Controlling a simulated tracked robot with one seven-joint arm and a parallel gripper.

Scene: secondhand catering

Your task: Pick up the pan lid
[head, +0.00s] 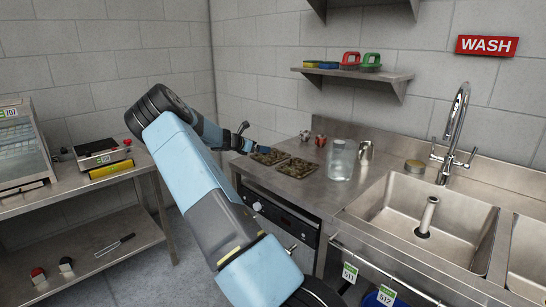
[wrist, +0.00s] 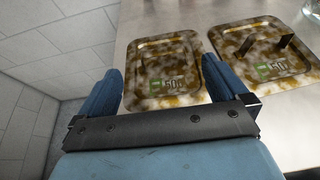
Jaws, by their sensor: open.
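Two rectangular, brown-and-cream mottled pieces with raised rims lie side by side on the steel counter; they look like pan lids, and I cannot tell which one is meant. The left lid (wrist: 165,92) bears a green-marked label. The right lid (wrist: 262,75) has a similar label and dark upright parts on top. In the head view they are the left lid (head: 268,156) and the right lid (head: 296,169). My gripper (wrist: 163,66) is open and empty, its blue fingers on either side of the left lid's near part in the wrist view. The height gap is unclear. In the head view my gripper (head: 249,143) is beside the left lid.
A clear jar (head: 341,160) and a metal cup (head: 365,151) stand right of the lids. Small red-topped items (head: 320,140) stand behind. A sink (head: 420,220) with a tap is further right. A wall shelf (head: 352,74) hangs above. A side table (head: 70,185) holds scales.

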